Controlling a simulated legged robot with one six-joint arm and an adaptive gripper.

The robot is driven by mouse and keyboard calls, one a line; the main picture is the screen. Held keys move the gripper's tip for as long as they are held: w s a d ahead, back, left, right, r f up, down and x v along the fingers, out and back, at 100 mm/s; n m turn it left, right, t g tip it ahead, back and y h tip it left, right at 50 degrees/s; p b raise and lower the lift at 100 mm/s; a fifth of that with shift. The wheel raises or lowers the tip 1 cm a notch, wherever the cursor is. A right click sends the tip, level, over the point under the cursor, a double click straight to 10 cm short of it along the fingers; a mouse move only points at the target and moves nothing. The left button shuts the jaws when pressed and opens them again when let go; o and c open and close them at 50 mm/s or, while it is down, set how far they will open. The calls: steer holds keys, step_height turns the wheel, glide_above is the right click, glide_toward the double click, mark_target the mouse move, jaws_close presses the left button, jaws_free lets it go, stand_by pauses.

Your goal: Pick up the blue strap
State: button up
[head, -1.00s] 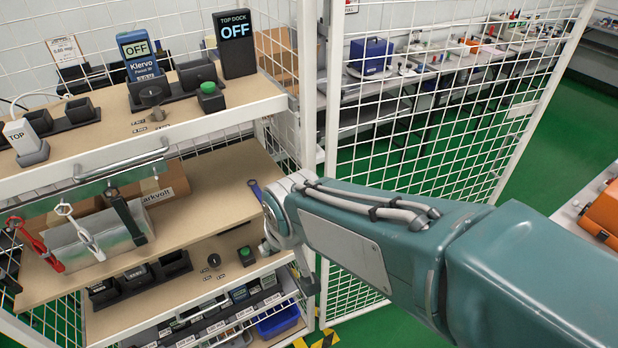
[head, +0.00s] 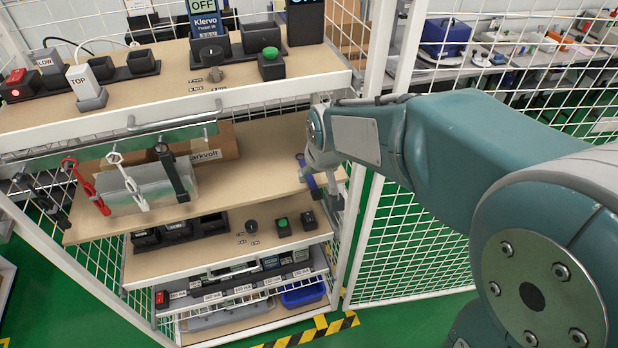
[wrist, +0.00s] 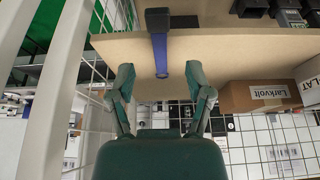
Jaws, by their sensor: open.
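The blue strap (head: 303,170) is at the right end of the middle shelf, partly hidden by my gripper in the head view. In the wrist view the blue strap (wrist: 160,57) runs down the middle over the shelf edge, with a dark wider end at the top. My gripper (wrist: 159,76) is open and empty. Its two fingers stand apart on either side of the strap's lower end, not touching it; how deep the strap sits between them I cannot tell. In the head view my gripper (head: 327,188) is at the shelf's right end.
Red (head: 82,182), white (head: 130,182) and black straps (head: 172,172) hang from a rail (head: 130,137) at the left. A Larkvolt box (wrist: 262,95) lies on the middle shelf (head: 262,150). White posts and wire mesh (head: 420,240) stand close on the right.

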mark_target(310, 178)
steer(key=shift+w, duration=0.9)
steer(key=x, duration=0.5)
steer(key=shift+a, duration=0.4)
steer(key=shift+d, duration=0.1)
steer(key=shift+d, duration=0.1)
jaws_close()
